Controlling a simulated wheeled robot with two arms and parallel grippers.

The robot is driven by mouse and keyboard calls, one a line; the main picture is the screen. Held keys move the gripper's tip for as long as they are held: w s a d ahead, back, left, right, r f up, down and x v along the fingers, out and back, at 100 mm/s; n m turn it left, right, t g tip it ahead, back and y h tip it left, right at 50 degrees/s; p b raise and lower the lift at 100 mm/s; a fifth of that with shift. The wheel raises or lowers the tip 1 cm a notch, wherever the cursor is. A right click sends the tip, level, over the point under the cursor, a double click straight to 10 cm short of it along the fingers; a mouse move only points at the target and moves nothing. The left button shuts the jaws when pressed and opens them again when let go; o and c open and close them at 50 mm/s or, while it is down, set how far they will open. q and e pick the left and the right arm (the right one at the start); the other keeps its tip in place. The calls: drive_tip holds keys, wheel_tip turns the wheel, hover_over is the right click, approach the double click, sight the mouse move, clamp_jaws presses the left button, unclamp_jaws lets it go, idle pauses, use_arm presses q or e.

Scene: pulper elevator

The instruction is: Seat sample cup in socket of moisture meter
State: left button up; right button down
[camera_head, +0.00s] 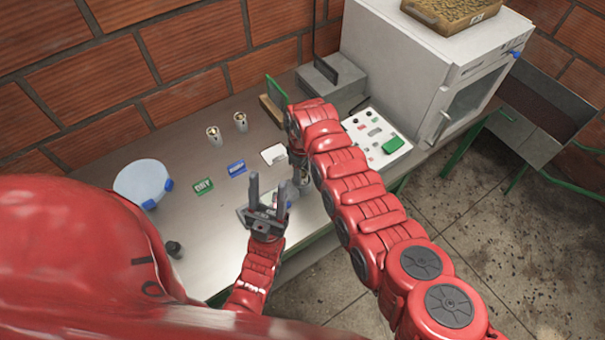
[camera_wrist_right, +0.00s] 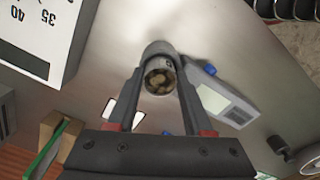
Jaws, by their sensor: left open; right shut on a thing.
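The sample cup (camera_wrist_right: 160,80) is a small metal cylinder with tan beans inside. My right gripper (camera_wrist_right: 161,94) is shut on it, one finger on each side. The moisture meter (camera_wrist_right: 226,101), a grey device with a display and a blue part, lies on the bench just right of the cup in the right wrist view. The cup appears apart from it; its height above the bench is unclear, and I cannot make out the socket. In the head view, my right gripper (camera_head: 301,176) is mostly hidden by its arm. My left gripper (camera_head: 268,193) is open and empty, partly covering the meter (camera_head: 244,216).
Two metal cups (camera_head: 214,136) (camera_head: 240,122) stand toward the wall. A control panel (camera_head: 376,136) and white oven (camera_head: 425,75) are at right.

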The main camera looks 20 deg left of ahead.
sight(303, 174)
drive_tip(key=shift+d+f, duration=0.1)
drive_tip(key=shift+c, duration=1.5)
unclamp_jaws()
drive_tip(key=shift+r, duration=0.2)
wheel_tip(303, 174, up, 9)
drive_tip(key=b, duration=0.3)
drive_tip(key=shift+w+f+b, duration=0.1)
drive_tip(key=shift+f+b, duration=0.05)
drive_tip(key=shift+b, duration=0.2)
drive_tip(key=shift+r+p, duration=0.8)
drive_tip(key=shift+r, duration=0.8)
